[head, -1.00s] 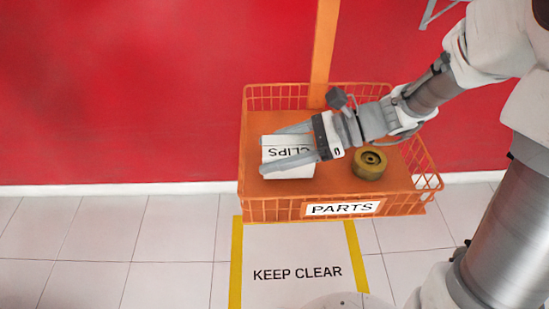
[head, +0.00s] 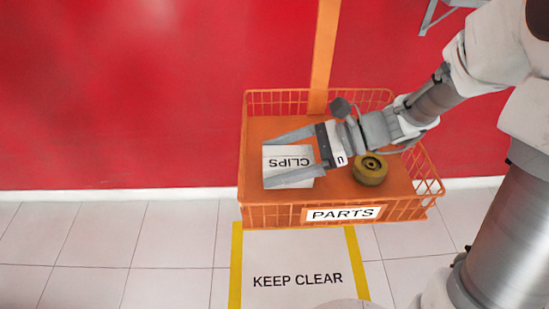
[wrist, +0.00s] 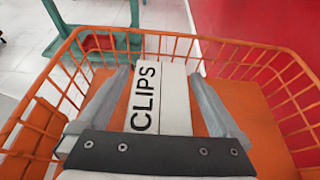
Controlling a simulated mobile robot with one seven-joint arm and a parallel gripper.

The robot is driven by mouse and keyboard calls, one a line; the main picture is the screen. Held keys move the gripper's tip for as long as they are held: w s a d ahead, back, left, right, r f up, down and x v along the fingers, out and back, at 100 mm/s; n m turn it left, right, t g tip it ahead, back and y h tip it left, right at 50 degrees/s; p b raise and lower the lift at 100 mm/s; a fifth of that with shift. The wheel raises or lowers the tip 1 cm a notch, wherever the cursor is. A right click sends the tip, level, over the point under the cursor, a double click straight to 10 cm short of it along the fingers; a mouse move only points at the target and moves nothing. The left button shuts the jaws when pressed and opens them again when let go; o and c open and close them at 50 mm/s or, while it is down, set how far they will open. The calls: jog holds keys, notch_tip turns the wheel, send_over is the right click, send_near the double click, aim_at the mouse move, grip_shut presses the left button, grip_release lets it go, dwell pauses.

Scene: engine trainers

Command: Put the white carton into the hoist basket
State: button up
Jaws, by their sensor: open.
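The white carton (head: 290,160), marked CLIPS, sits inside the orange hoist basket (head: 258,212), in its left part. In the wrist view the carton (wrist: 174,98) lies between the two grey fingers, with visible gaps on both sides. My gripper (head: 268,162) is open, its fingers reaching in from the right along either side of the carton. The wrist view also shows the gripper (wrist: 160,73) spread and the basket's wire rim (wrist: 225,43) beyond. The carton's underside is hidden.
A brass-coloured wheel (head: 370,169) lies in the basket right of the carton, below my wrist. A PARTS label (head: 343,213) is on the front wall. An orange post (head: 323,55) rises behind against the red wall (head: 150,90). KEEP CLEAR floor (head: 297,257) lies in front.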

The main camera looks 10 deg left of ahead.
jog(key=p+v, duration=0.3)
jog(key=v, duration=0.8)
jog(key=shift+d, duration=0.15)
